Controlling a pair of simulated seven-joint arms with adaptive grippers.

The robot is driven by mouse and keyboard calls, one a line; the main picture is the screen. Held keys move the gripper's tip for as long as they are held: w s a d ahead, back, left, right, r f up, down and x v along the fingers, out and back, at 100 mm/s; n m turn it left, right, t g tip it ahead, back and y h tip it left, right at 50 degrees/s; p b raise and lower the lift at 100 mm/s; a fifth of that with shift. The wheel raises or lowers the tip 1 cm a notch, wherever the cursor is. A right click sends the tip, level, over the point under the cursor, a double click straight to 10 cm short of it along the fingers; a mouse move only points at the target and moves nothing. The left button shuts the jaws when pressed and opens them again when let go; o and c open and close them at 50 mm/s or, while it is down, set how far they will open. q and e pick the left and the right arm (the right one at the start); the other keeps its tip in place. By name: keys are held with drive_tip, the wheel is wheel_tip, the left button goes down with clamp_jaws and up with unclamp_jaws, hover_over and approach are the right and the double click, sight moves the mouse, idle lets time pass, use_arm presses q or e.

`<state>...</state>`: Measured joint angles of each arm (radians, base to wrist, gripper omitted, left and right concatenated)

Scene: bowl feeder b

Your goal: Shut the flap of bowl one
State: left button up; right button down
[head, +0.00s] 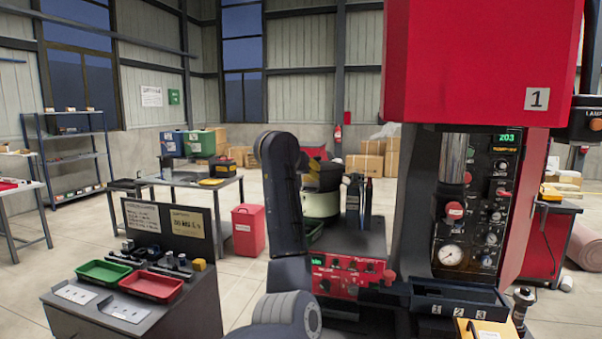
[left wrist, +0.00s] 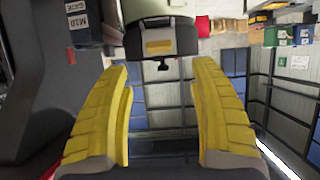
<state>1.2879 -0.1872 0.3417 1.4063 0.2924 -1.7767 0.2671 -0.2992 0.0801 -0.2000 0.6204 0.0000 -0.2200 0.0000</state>
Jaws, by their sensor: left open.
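The pale green bowl of the feeder (head: 320,204) stands on the red-fronted machine in the head view, partly hidden by my left arm. It also shows at the top of the left wrist view (left wrist: 152,9). A dark block with a yellow label (left wrist: 170,42) sits against the bowl, with a small black knob (left wrist: 163,66) on it. I cannot tell for sure whether this is the flap or its state. My left gripper (head: 328,178) is beside the bowl. In the left wrist view its yellow fingers (left wrist: 165,78) are open and apart, with the block and knob ahead of the gap.
A red control panel (head: 352,277) is below the bowl. A labelled dark box (left wrist: 82,22) is close to the left finger. A tall red press (head: 470,60) is at right. A bench with green and red trays (head: 152,285) is at left.

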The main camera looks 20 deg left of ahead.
use_arm(q)
drive_tip(key=shift+s+d, duration=0.1)
drive_tip(key=shift+s, duration=0.15)
drive_tip(key=t, duration=0.9)
approach(308, 180)
drive_tip(key=x, duration=1.1)
drive_tip(key=shift+f, duration=0.1)
idle(0.4)
drive_tip(key=shift+w, duration=0.1)
